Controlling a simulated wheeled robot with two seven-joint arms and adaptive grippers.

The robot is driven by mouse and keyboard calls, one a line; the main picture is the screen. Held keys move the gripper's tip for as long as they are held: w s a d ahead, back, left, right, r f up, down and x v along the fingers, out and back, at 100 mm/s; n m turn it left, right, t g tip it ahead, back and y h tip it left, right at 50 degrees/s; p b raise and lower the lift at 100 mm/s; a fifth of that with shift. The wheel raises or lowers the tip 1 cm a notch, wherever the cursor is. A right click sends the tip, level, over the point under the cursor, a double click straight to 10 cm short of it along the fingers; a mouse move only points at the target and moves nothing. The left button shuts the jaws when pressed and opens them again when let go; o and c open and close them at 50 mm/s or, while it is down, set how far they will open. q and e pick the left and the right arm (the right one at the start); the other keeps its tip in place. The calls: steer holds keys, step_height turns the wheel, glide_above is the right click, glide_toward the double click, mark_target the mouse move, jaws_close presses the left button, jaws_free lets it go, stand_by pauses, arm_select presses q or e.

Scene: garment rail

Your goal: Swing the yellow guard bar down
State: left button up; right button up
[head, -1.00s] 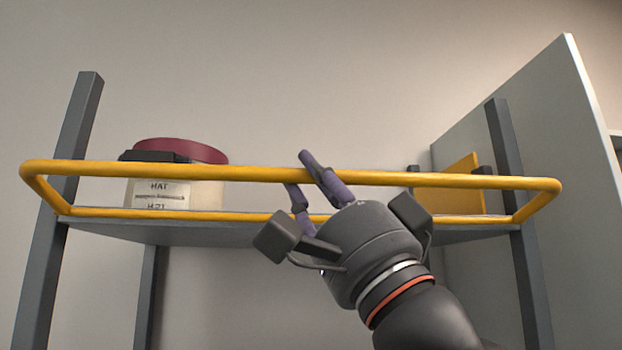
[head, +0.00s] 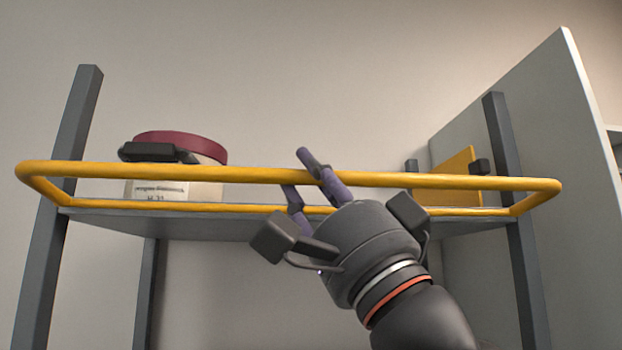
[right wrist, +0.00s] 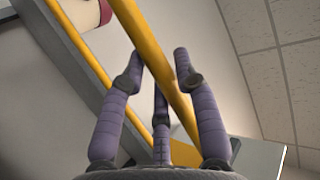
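The yellow guard bar (head: 430,181) is a long loop with rounded ends, spanning the front of a grey shelf. Its upper front rail stands above its lower rail. My right gripper (head: 308,177) reaches up from below right, with its purple fingers on both sides of the upper rail near the middle. In the right wrist view the guard bar (right wrist: 146,45) runs slantwise between the fingers of the gripper (right wrist: 157,65). My left gripper is not in view.
On the shelf (head: 240,226), behind the bar, stands a pale round box (head: 206,189) with a dark red lid and a label. A yellow panel (head: 452,180) stands at the right. Grey posts (head: 60,190) flank the shelf, and a pale side panel (head: 520,130) rises at right.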

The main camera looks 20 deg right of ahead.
steer(key=shift+o, duration=0.8)
steer(key=shift+w, duration=0.2)
steer(key=shift+d, duration=0.1)
steer(key=shift+s+d+f, duration=0.15)
steer(key=shift+s+f, duration=0.15)
steer(key=shift+f, duration=0.15)
steer(key=v, duration=1.1)
steer(key=shift+s, duration=0.1)
